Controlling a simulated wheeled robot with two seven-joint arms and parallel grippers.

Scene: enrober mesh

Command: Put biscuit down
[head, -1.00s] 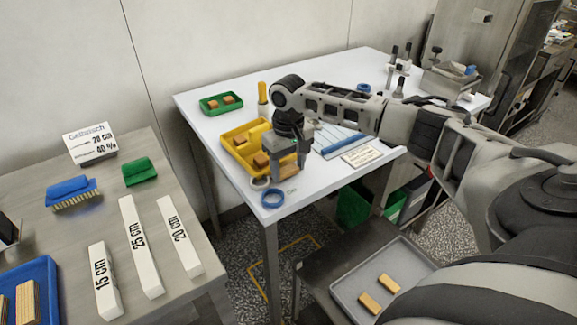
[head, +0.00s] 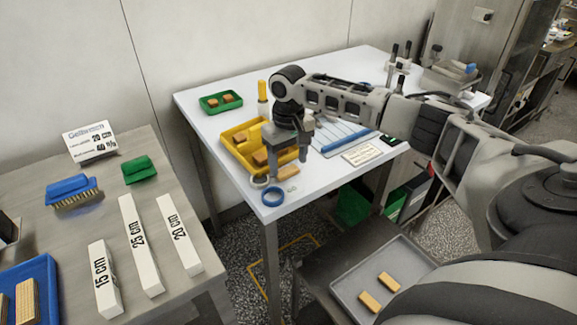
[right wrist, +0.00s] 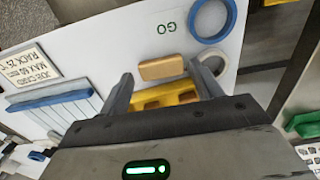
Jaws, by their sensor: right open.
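A tan biscuit (head: 288,173) lies flat on the white table (head: 330,181) near its front corner, beside the yellow tray (head: 232,133). It also shows in the right wrist view (right wrist: 162,68), near printed "GO" lettering. My right gripper (head: 289,160) is open and empty above the biscuit; its two fingers show in the right wrist view (right wrist: 163,85), apart from each other with the biscuit beyond their tips. The yellow tray holds several biscuit pieces and is partly hidden by my gripper. My left gripper is not in view.
A blue ring (head: 273,197) and a pale ring (head: 259,182) lie close to the biscuit. A green tray (head: 206,107) stands at the back left. A card (head: 361,155) and a blue-edged rack (head: 345,143) lie to the right. A grey tray (head: 350,286) with two biscuits sits lower.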

